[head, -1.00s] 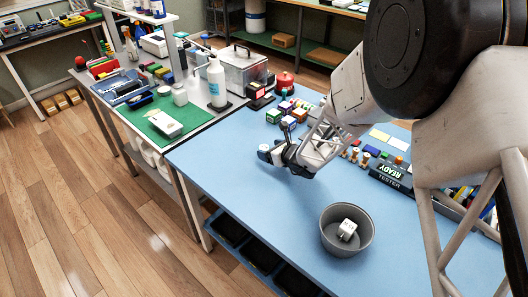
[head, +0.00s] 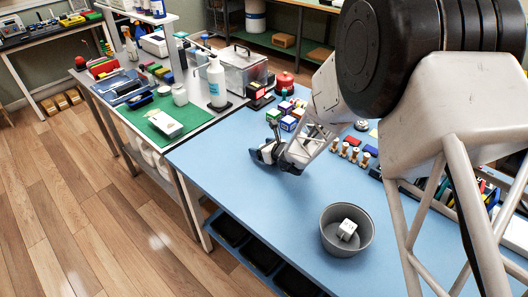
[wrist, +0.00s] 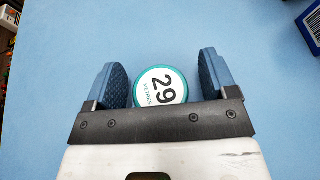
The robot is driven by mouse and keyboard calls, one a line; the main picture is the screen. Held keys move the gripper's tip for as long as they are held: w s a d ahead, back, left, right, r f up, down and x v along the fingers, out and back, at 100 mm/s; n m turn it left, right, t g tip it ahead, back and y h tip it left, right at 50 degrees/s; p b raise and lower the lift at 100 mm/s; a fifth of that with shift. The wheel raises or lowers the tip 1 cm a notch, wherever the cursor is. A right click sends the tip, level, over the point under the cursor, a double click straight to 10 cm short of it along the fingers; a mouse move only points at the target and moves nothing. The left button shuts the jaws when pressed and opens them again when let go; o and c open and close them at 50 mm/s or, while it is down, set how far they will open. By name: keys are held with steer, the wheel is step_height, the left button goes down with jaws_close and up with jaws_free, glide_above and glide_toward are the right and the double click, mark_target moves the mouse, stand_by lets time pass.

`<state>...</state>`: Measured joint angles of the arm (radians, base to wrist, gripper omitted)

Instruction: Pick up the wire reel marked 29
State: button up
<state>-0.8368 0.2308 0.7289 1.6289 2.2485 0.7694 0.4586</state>
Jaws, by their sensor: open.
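The wire reel marked 29 (wrist: 160,86) shows in the wrist view as a round white label with a teal rim, reading "29" and "METRES". It lies on the blue bench top between the two blue finger pads of my gripper (wrist: 162,80). A gap shows on each side of the reel, so the pads do not touch it. The lower part of the reel is hidden by the gripper body. In the head view my gripper (head: 266,148) is low over the left part of the blue bench, and I cannot make out the reel there.
Several coloured boxes (head: 289,123) stand just behind my gripper. A grey bowl (head: 329,238) with a white cube (head: 347,229) in it stands at the front. Small wooden-based pieces (head: 350,153) are to the right. The blue bench top (head: 235,185) is clear in front and left.

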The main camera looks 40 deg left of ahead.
steer(key=shift+a, duration=0.15)
steer(key=shift+c, duration=0.2)
stand_by(0.3)
steer(key=c, duration=1)
